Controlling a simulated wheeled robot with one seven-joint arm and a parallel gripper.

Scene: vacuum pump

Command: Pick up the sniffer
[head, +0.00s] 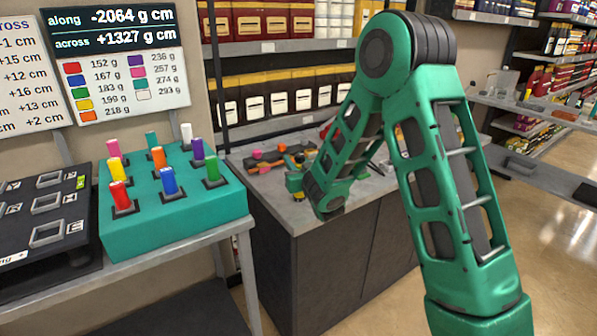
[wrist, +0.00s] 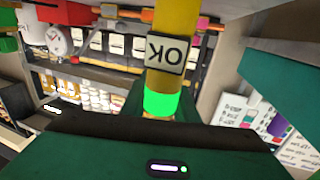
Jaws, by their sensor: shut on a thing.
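The sniffer (wrist: 174,85) appears to be the yellow, rod-like thing in the wrist view, with a dark "OK" plate on its side and a bright green band near its lower end. My gripper (wrist: 160,108) is shut on it near that band, with dark green fingers partly hidden behind it. In the head view my gripper (head: 298,180) is small and partly covered by my arm, above the grey bench. A small yellow bit shows there, but the sniffer's full shape and any contact with the bench cannot be made out.
The grey bench (head: 300,215) holds small pink and orange parts (head: 268,158). A teal block (head: 175,235) with several coloured pegs stands on a table at left, beside a dark tray (head: 50,215). Shelves of boxes (head: 280,100) stand behind. Open floor (head: 555,240) lies at right.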

